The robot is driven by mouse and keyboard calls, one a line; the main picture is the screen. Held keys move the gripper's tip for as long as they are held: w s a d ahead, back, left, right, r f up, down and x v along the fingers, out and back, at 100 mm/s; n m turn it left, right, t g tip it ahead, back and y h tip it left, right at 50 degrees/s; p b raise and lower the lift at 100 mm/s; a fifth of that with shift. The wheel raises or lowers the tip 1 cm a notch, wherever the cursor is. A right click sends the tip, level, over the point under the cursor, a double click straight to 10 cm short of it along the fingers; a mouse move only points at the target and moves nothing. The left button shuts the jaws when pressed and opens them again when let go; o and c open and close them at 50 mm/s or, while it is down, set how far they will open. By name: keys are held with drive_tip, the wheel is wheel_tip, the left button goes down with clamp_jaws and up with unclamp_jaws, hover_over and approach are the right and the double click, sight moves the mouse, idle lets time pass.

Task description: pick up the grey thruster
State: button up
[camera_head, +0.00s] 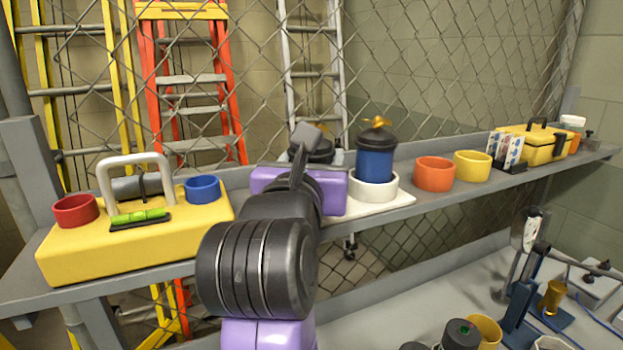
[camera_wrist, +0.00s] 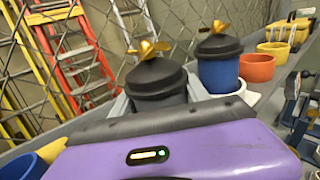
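The grey thruster, with a black cap and gold propeller, stands upright close in front of my gripper in the wrist view (camera_wrist: 160,92). Its lower part is hidden by my purple hand. In the head view the grey thruster (camera_head: 322,152) is mostly hidden behind my gripper (camera_head: 303,145). Pale grey parts flank the thruster in the wrist view. I cannot tell whether these are my fingers or whether they touch it. A blue thruster (camera_head: 375,163) stands upright in a white ring just to the right; it also shows in the wrist view (camera_wrist: 218,72).
A grey shelf (camera_head: 420,207) runs along a chain-link fence. A yellow caddy (camera_head: 75,250) with red and blue cups is left. Orange (camera_head: 434,174) and yellow (camera_head: 472,166) cups and a yellow toolbox (camera_head: 540,146) are right. A bench with tools lies below.

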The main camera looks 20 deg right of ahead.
clamp_jaws()
drive_tip(key=shift+r, duration=0.2)
wheel_tip(320, 180, up, 20)
drive_tip(key=b, duration=0.2)
drive_tip(key=shift+f, duration=0.15)
